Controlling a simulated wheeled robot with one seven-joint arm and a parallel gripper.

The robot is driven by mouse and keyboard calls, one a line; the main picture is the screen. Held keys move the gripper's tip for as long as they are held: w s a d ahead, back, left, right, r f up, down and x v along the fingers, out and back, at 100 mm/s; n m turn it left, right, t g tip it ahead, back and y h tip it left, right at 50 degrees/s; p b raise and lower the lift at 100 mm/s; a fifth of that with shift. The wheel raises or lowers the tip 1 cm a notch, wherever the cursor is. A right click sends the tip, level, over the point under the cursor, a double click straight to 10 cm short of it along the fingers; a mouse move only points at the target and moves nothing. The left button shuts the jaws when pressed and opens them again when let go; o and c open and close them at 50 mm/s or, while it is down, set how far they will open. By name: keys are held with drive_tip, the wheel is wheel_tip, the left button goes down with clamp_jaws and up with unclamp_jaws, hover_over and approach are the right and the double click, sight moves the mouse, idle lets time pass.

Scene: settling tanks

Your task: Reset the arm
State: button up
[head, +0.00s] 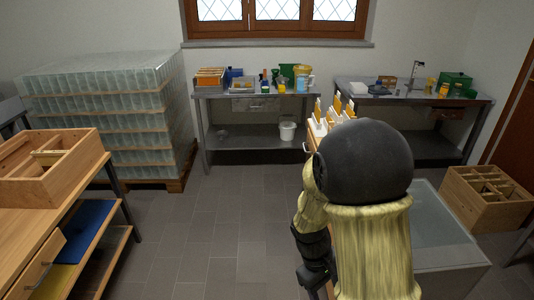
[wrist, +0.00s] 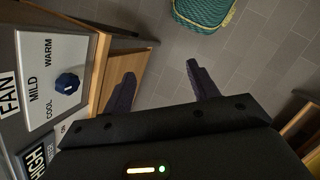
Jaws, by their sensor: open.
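My gripper (wrist: 160,72) is open in the wrist view, with its two dark fingers apart and nothing between them. Its fingers are over a grey tiled floor and the edge of a wooden cabinet (wrist: 122,68). In the head view my arm, with a black round joint and yellowish sleeve, fills the lower right. A dark part of my arm hangs low beside the sleeve; I cannot make out the fingers there.
A control panel (wrist: 48,55) with a blue knob (wrist: 67,83) is close at left. A teal patterned item (wrist: 203,12) lies on the floor. A wooden crate (head: 484,205) stands right, a workbench (head: 85,205) left. The central floor (head: 225,235) is clear.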

wheel_tip(320, 180, up, 7)
drive_tip(key=s+m+t+y, duration=0.2)
drive_tip(key=m+t+y, duration=0.1)
drive_tip(key=m+t, duration=0.2)
drive_tip(key=shift+s+d+r+m, duration=0.15)
drive_tip(key=shift+d+m, duration=0.15)
drive_tip(key=shift+m, duration=0.7)
drive_tip(key=shift+d, duration=0.1)
